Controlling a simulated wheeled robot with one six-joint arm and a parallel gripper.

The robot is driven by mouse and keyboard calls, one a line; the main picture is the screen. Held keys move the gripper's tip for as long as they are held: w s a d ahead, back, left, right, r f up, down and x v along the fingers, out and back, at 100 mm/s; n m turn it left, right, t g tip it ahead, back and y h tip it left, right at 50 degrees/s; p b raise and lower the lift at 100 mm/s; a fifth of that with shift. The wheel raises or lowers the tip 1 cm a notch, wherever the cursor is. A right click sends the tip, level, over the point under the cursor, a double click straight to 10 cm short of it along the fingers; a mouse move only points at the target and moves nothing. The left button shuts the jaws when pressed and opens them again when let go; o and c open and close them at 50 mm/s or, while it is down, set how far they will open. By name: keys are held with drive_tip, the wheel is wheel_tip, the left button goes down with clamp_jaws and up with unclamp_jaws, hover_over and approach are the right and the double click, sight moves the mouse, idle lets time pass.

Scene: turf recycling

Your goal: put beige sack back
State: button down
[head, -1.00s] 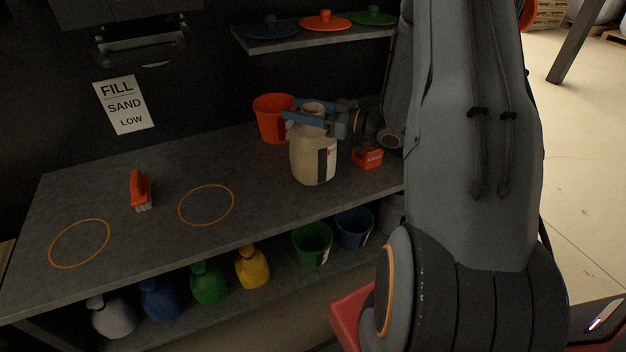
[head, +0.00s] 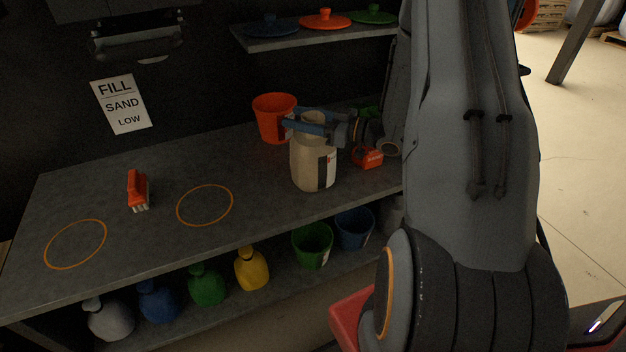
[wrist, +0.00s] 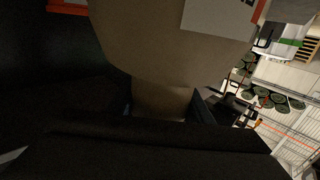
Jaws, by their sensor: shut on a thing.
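The beige sack (head: 309,167) has a narrow neck and a white and dark label. It is upright over the worktop (head: 150,237), right of the middle; I cannot tell whether its base touches the surface. My gripper (head: 304,124) is shut on its neck, with its blue fingers on either side. In the wrist view the beige sack (wrist: 175,45) fills the upper middle, its neck between the fingers.
An orange bucket (head: 273,119) stands behind the sack, and a small red item (head: 368,157) is to its right. A red brush (head: 138,190) lies between two orange rings. Coloured sacks (head: 207,287) and buckets (head: 312,246) fill the lower shelf. The worktop's left middle is mostly clear.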

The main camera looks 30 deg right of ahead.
drive_tip(key=shift+f, duration=0.25)
idle(0.3)
drive_tip(key=shift+c, duration=2.4)
unclamp_jaws()
drive_tip(key=shift+f, duration=0.1)
drive_tip(key=b+v, duration=0.1)
drive_tip(key=v, duration=0.7)
drive_tip(key=shift+w, duration=0.1)
